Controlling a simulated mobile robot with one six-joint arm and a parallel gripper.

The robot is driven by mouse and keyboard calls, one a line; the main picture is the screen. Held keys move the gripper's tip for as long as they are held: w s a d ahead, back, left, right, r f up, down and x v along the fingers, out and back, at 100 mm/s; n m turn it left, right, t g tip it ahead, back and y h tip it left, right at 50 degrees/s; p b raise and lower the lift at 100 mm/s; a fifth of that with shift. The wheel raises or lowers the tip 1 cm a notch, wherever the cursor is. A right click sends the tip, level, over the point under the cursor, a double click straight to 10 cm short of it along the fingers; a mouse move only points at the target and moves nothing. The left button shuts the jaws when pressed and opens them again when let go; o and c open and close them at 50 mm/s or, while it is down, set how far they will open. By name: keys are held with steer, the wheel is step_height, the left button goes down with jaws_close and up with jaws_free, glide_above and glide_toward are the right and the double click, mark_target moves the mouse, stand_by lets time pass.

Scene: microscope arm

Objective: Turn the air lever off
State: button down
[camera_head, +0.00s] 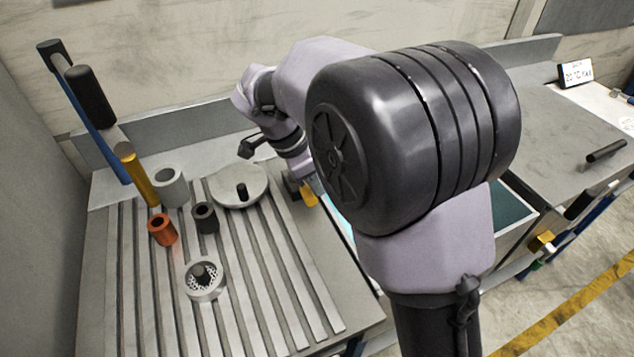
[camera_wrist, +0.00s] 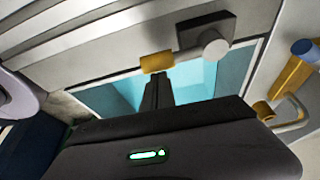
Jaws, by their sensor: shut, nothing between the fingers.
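In the wrist view, a small yellow tab (camera_wrist: 157,62) sits beside a dark block (camera_wrist: 205,25) with a round grey knob (camera_wrist: 214,46); this looks like the air lever. My gripper (camera_wrist: 157,78) is shut and empty. Its dark fingertips are just below the tab in the picture; I cannot tell if they touch it. In the head view, a yellow piece (camera_head: 308,195) shows at the right edge of the slotted table, beside the end of my arm. My gripper's fingers are hidden there behind my arm.
The slotted table (camera_head: 270,300) holds a grey cylinder (camera_head: 170,187), an orange cylinder (camera_head: 162,229), a black cylinder (camera_head: 204,217), a round plate (camera_head: 225,185) and a ring (camera_head: 206,280). Another yellow fitting (camera_head: 541,242) is at the right. A yellow-and-blue fitting (camera_wrist: 290,76) shows in the wrist view.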

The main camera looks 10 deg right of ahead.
stand_by(0.4)
steer(key=w+d+r, duration=0.1)
steer(key=d, duration=0.3)
steer(key=p+v, duration=0.5)
steer(key=v, duration=0.4)
steer(key=shift+a+r, duration=0.35)
